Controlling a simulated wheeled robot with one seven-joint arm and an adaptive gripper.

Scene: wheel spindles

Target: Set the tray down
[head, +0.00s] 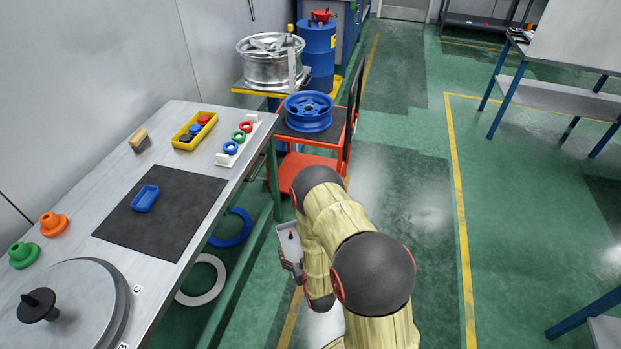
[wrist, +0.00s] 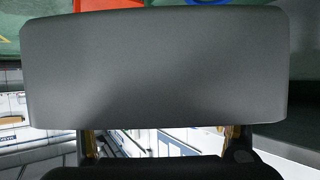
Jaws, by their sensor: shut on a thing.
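My gripper (head: 293,270) is shut on a small grey tray (head: 284,240), held out in the air beyond the right edge of the workbench, over the floor. My arm hides part of the gripper in the head view, and the finger contact is not clear.
The workbench (head: 92,165) carries a black mat (head: 185,215) with a blue dish (head: 145,198), a yellow bin (head: 182,145), a ring holder (head: 224,159) and a turntable (head: 75,300). A red cart (head: 300,165) bears a blue wheel (head: 309,110). The mat has free room.

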